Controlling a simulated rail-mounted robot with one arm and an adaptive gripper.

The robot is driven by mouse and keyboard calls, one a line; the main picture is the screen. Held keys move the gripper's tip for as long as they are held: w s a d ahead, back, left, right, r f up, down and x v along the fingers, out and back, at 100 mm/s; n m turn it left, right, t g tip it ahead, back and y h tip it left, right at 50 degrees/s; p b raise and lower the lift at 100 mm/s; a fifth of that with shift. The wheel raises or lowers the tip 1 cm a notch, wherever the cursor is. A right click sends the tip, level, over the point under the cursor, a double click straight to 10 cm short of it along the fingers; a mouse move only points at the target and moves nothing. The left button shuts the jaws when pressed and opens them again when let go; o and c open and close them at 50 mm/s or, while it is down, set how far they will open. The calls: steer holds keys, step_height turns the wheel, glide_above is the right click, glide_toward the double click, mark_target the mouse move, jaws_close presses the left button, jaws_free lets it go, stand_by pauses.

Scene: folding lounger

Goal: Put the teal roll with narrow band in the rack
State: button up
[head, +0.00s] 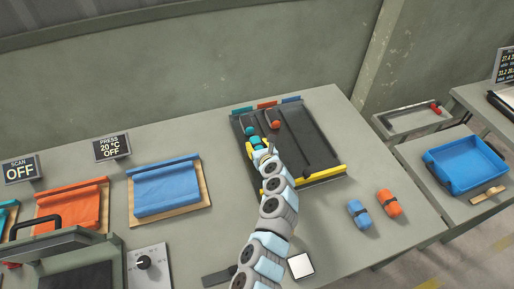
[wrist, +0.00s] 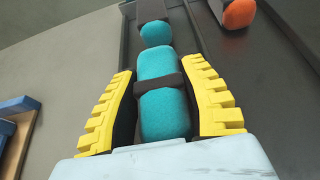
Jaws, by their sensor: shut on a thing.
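The dark rack (head: 298,125) has sloping lanes with teal, orange and blue markers along its back edge. My gripper (head: 257,147) is over the left lane, the one with the teal marker. Its yellow fingers are shut on the teal roll with narrow band (wrist: 164,112), one on each side, as the wrist view shows. The held roll lies lengthwise along the lane; I cannot tell if it touches the lane floor. Just beyond it is another teal roll (wrist: 155,33) with a wider dark band. My gripper partly hides the held roll in the head view.
An orange roll (head: 275,124) sits in the rack's middle lane. A blue roll (head: 359,213) and another orange roll (head: 389,202) lie on the table to the right. Folded blue cloth (head: 166,186) and orange cloth (head: 70,208) lie to the left. A blue tray (head: 465,163) stands far right.

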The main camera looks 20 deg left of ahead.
steer(key=shift+s+f, duration=0.1)
steer(key=shift+f, duration=0.55)
steer(key=shift+r, duration=0.15)
steer(key=o, duration=1.1)
steer(key=shift+o, duration=0.2)
steer(key=shift+s+d+r, duration=0.3)
steer(key=shift+d+r, duration=0.05)
steer(key=shift+p+v, duration=0.9)
steer(key=shift+v, duration=4.5)
steer(key=shift+s+f, duration=0.1)
steer(key=shift+s, duration=0.05)
